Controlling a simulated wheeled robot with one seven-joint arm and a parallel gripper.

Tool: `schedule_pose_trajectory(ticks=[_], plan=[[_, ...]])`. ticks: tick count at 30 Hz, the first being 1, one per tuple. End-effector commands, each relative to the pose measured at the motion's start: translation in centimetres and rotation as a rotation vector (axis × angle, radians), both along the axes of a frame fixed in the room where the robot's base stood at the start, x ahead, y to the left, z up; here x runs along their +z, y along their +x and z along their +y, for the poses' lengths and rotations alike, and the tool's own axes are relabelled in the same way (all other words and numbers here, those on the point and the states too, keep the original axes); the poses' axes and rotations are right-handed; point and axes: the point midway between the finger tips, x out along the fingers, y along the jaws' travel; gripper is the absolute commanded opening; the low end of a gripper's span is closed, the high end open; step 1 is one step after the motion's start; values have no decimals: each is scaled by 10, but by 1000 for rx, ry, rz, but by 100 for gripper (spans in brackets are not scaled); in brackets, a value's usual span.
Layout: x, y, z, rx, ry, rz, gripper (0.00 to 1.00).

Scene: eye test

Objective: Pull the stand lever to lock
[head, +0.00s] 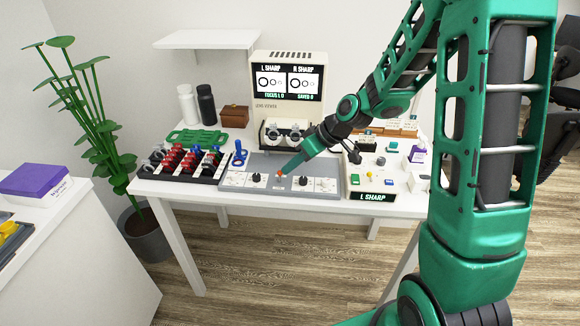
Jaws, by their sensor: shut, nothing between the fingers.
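A grey base panel (331,164) with white plates and black knobs lies at the front of the white table. My gripper (283,171) is shut and empty, its tip pointing down-left at the panel's middle. A small orange-red knob (279,175) shows right at the fingertips; I cannot tell whether they touch. It may be the stand lever, but its shaft is too small or hidden to make out. A blue upright handle (239,152) stands at the panel's left back. Behind the panel is the lens viewer (289,75), its screens reading "L SHARP", "R SHARP", "FOCUS L 0" and "SAVED 0".
A black rack of red, black and blue-topped pieces (187,162) sits left of the panel. A control box (372,196) reading "L SHARP" stands to the right. A green tray (197,137), two bottles (206,104) and a brown box (235,116) are behind. A shelf (207,39) hangs above.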

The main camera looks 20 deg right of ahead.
Motion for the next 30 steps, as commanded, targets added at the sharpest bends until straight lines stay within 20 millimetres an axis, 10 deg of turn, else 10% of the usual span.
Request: schedule_pose_trajectory(ticks=[30], plan=[[16,0,-1,-1,0,0,0]])
